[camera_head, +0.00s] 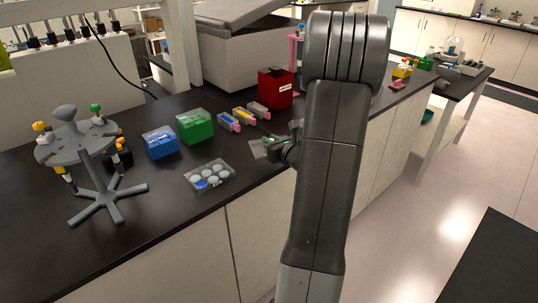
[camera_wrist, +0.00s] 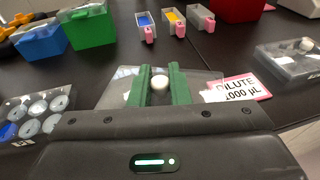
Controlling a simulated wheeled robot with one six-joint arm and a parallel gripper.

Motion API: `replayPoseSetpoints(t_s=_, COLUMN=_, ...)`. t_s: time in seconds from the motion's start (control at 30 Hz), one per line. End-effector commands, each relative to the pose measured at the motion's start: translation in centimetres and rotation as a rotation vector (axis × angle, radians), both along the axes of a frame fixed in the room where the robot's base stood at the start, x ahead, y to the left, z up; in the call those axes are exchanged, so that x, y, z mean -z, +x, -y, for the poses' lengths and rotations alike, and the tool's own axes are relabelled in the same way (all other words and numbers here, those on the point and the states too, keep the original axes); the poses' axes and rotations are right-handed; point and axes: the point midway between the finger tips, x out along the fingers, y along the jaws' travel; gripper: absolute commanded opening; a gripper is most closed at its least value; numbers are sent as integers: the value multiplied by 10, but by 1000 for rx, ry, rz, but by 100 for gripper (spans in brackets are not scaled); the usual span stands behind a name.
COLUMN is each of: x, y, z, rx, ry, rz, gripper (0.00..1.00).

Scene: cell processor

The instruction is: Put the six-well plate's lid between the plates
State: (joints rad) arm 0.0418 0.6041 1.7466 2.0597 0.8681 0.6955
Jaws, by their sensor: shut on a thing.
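The six-well plate (camera_head: 209,176) sits uncovered on the black bench, one well blue; it also shows at the left edge of the wrist view (camera_wrist: 35,116). My gripper (camera_wrist: 160,74) is shut on the white knob of the clear lid (camera_wrist: 118,88), with a green finger on each side. In the head view my gripper (camera_head: 284,149) and the lid (camera_head: 259,150) are right of the six-well plate. I cannot tell how high the lid is above the bench. A second clear plate with a knobbed lid (camera_wrist: 288,62) stands at the right in the wrist view; my arm hides it in the head view.
A pink-edged label reading DILUTE (camera_wrist: 250,87) lies beside the lid. Blue (camera_head: 160,142) and green (camera_head: 195,126) tip boxes, small coloured trays (camera_head: 243,117) and a red box (camera_head: 275,88) stand behind. A pipette stand (camera_head: 90,165) is at the left. Bench between the plates is mostly clear.

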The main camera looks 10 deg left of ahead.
Motion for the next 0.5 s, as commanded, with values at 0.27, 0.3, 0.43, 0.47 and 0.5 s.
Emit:
replayPoseSetpoints(t_s=0.27, x=30, y=0, z=0, rx=0, ry=0, rz=-4, gripper=0)
replayPoseSetpoints(t_s=0.3, x=34, y=0, z=0, rx=0, ry=1, rz=-2, gripper=0)
replayPoseSetpoints(t_s=0.43, x=46, y=0, z=0, rx=0, ry=0, rz=0, gripper=0)
replayPoseSetpoints(t_s=0.47, x=47, y=0, z=0, rx=1, ry=-1, rz=1, gripper=0)
replayPoseSetpoints(t_s=0.5, x=47, y=0, z=0, rx=1, ry=-1, rz=2, gripper=0)
